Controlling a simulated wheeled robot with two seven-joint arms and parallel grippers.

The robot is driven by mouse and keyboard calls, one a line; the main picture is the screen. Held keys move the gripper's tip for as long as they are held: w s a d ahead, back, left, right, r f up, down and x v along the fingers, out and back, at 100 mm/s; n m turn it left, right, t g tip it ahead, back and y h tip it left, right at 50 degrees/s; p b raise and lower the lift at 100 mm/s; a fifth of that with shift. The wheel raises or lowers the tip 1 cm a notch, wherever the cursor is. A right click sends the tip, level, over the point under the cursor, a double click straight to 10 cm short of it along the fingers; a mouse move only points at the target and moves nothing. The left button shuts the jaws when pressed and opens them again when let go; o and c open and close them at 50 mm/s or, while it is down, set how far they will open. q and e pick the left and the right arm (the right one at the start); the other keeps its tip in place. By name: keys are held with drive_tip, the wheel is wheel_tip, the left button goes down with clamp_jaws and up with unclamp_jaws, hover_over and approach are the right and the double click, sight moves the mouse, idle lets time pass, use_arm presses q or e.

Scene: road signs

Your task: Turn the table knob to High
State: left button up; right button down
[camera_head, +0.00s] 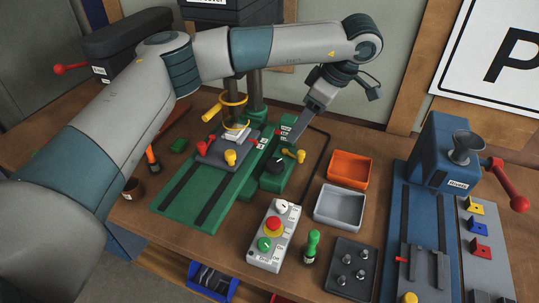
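A round black knob (274,165) sits on a green block (291,178) at the right of the green machine; small labels stand beside it, too small to read. A grey control box (273,240) in front carries a white knob (283,205), a red button (272,226) and a green button (264,243). Which knob is the table knob, and its setting, I cannot tell. My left arm reaches over from the left. Its gripper (295,134) points down just above and behind the black knob, apparently without gripping it; its finger gap is not clear. My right gripper is out of view.
A yellow-tipped lever (299,155) sticks out right of the black knob. Orange (349,169) and grey (339,207) trays, a green-handled tool (311,246) and a dark peg tray (352,267) lie to the right. A blue press (450,157) stands at far right.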

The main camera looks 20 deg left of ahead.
use_arm(q)
drive_tip(key=p, duration=0.8)
approach(275, 163)
drive_tip(key=x, duration=0.7)
drive_tip(key=shift+f, duration=0.1)
drive_tip(key=shift+a+f, duration=0.2)
drive_tip(key=shift+f, duration=0.3)
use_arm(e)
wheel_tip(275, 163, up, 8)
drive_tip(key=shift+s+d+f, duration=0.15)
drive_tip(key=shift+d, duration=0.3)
use_arm(q)
drive_tip(key=c, duration=1.1)
